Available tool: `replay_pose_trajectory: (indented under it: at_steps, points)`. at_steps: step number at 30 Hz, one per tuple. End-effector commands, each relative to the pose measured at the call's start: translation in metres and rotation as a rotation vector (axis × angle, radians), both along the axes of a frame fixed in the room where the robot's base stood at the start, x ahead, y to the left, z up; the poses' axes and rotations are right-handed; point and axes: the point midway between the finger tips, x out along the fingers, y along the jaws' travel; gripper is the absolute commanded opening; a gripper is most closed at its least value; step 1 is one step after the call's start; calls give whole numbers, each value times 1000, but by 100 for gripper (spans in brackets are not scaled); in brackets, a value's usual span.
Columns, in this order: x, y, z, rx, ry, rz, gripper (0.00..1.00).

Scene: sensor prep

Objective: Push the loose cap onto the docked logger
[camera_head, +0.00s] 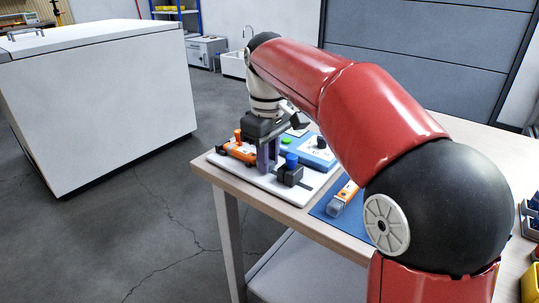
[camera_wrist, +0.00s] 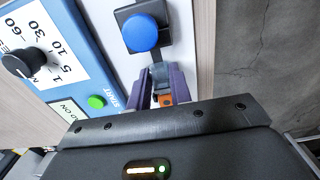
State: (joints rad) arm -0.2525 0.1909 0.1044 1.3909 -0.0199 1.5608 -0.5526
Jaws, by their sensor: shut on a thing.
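My gripper (camera_head: 268,153) points down over the white board, its purple fingers just left of the black block with the blue button. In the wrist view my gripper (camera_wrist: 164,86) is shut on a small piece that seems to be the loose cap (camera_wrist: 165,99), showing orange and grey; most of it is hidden.
The blue button (camera_head: 291,160) sits close to my fingers; it also shows in the wrist view (camera_wrist: 141,32). Behind it is a blue timer box (camera_head: 318,157) with a knob and green button. Another orange-and-white logger (camera_head: 347,193) with a greyish end lies on a blue mat (camera_head: 321,208).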

Motion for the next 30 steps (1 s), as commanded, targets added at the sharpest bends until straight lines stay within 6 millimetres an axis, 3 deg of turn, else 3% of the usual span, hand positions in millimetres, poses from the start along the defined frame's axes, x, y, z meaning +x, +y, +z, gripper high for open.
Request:
replay_pose_trajectory:
  at_steps: [30]
  points:
    - [3,4,0,0,0,0,5]
